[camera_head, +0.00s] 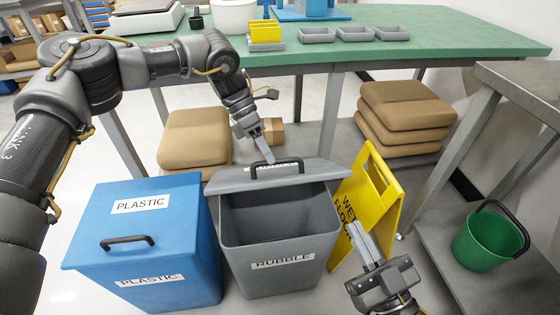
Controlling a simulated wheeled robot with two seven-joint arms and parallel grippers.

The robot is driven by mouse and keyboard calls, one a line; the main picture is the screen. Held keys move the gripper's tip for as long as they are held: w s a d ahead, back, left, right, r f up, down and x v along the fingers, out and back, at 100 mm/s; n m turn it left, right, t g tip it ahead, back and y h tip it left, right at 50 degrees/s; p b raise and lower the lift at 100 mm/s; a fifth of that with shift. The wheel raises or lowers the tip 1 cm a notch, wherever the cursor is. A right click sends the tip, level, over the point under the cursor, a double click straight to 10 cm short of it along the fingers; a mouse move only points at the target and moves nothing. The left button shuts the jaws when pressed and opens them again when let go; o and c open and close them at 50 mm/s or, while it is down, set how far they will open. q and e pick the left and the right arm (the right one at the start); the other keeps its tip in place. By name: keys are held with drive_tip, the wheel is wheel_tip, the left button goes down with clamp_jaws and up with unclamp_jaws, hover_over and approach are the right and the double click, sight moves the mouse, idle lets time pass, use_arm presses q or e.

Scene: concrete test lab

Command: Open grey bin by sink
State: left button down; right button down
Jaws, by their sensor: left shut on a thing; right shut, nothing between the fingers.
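The grey bin (275,252) labelled RUBBLE stands in the middle of the view. Its grey lid (309,173) is raised and tilted back, so the dark inside shows from the front. The lid's black handle (277,166) is on its upper face. My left gripper (266,154) reaches in from the left and is shut on the handle. My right gripper (358,236) is shut and empty, just right of the grey bin's front. No sink is clearly visible.
A blue PLASTIC bin (180,230) stands close on the left, lid shut. A yellow wet-floor sign (381,190) stands close on the right. A green bucket (480,242) is at far right. Behind, a green-topped table (420,50) holds small grey trays; brown sacks (195,140) lie underneath.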

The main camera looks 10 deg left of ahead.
use_arm(q)
drive_tip(key=shift+w+a+f, duration=0.15)
drive_tip(key=shift+f, duration=0.1)
use_arm(e)
drive_tip(key=w+a+r+n+g+y, duration=0.25)
drive_tip(key=a+r+n+y, duration=0.45)
drive_tip(key=r, duration=0.4)
drive_tip(key=a+r+n+g, duration=0.2)
drive_tip(key=a+n+g, duration=0.3)
drive_tip(key=a+n, duration=0.45)
drive_tip(key=n+t+h, duration=0.2)
drive_tip(key=n+h, duration=1.2)
drive_tip(key=n, duration=0.2)
approach(292, 177)
drive_tip(key=shift+w+r+x, duration=0.1)
drive_tip(key=shift+r+x, duration=0.15)
drive_tip(key=shift+x, duration=1.25)
drive_tip(key=shift+w+r+x, duration=0.1)
drive_tip(key=shift+r+x, duration=0.2)
drive_tip(key=shift+x, duration=1.25)
drive_tip(key=shift+w+r+x, duration=0.1)
drive_tip(key=shift+r+x, duration=0.15)
drive_tip(key=shift+x, duration=1.25)
